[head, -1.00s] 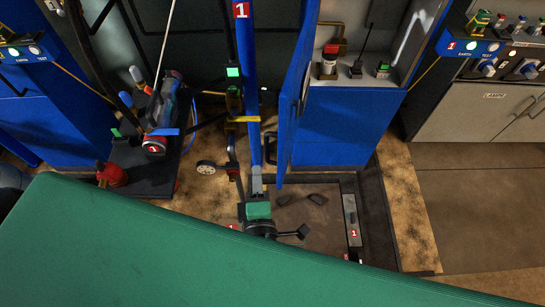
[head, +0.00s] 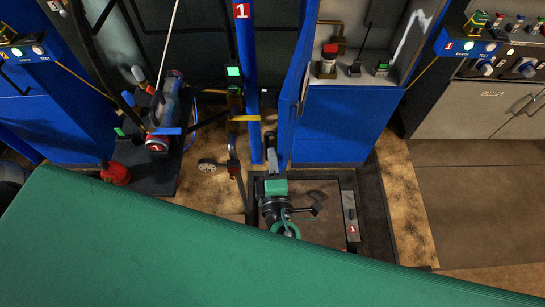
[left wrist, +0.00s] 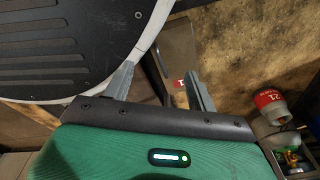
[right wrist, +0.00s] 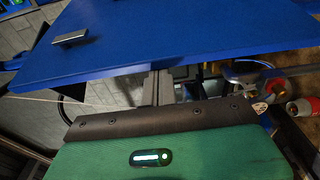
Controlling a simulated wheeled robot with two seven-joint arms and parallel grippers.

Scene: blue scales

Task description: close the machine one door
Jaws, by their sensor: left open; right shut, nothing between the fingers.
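The blue machine one door (head: 292,95) stands open in the head view, seen nearly edge-on, left of the blue cabinet (head: 340,125) with a pale recess. In the right wrist view the door is a broad blue panel (right wrist: 180,40) with a metal handle (right wrist: 70,37). My right gripper (head: 272,158) is shut and empty at the door's lower end, on its left side. Its closed fingers (right wrist: 157,88) sit at the panel's lower edge; I cannot tell whether they touch. My left gripper (left wrist: 160,82) is open and empty above the floor, outside the head view.
A blue post (head: 248,80) with a red number 1 sign stands just left of the door. A dark stand (head: 150,180) with a cylinder-like device (head: 165,115) is farther left. Grey cabinets (head: 465,107) are at right. The brown floor (head: 460,200) before them is clear.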

